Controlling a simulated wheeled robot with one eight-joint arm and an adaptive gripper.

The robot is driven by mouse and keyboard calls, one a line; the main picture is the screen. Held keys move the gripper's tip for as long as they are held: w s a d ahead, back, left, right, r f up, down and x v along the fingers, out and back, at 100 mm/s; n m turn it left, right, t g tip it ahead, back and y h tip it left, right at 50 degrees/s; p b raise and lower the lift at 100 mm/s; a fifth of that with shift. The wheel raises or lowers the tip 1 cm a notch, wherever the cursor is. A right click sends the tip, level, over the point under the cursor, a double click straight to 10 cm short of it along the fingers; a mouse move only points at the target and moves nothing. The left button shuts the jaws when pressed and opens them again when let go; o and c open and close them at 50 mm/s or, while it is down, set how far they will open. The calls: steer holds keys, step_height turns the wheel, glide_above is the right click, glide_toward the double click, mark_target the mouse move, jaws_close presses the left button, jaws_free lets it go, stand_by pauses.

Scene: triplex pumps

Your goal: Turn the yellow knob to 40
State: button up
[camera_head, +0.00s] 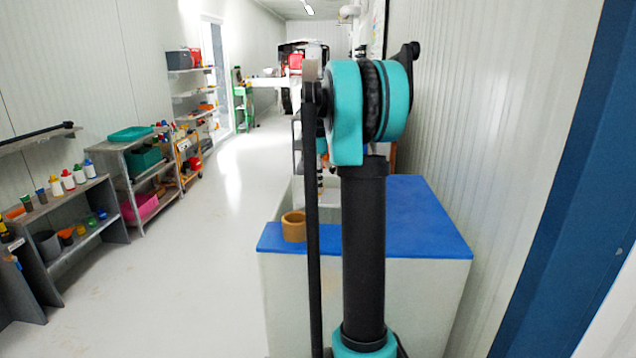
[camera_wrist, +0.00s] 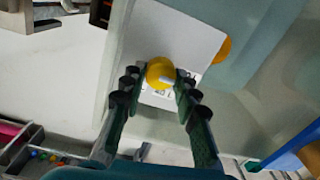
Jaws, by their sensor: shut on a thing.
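The yellow knob (camera_wrist: 161,71) shows in the wrist view on a white panel (camera_wrist: 172,35), with a pale pointer mark on its lower right. My gripper (camera_wrist: 161,78) has one finger on each side of the knob and is shut on it. Some dark print shows on the panel just below the knob, partly hidden by the fingers; I cannot read the scale value. A second round yellow-orange thing (camera_wrist: 223,50) sits at the panel's right edge. In the head view my arm hides the knob and the gripper.
A blue-topped bench (camera_head: 425,225) stands in front, with a tan ring-shaped object (camera_head: 293,227) at its left corner. Shelves with bottles and bins (camera_head: 140,165) line the left wall. The floor (camera_head: 215,225) between them is clear. A corrugated wall (camera_head: 490,110) rises on the right.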

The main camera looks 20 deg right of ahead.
steer(key=shift+c, duration=0.8)
steer(key=shift+m, duration=0.3)
steer(key=m, duration=0.4)
steer(key=shift+m, duration=0.3)
steer(key=m, duration=0.6)
steer(key=shift+d, duration=0.15)
steer(key=shift+m, duration=0.4)
steer(key=o, duration=1.2)
steer(key=shift+c, duration=0.2)
steer(key=shift+r, duration=0.15)
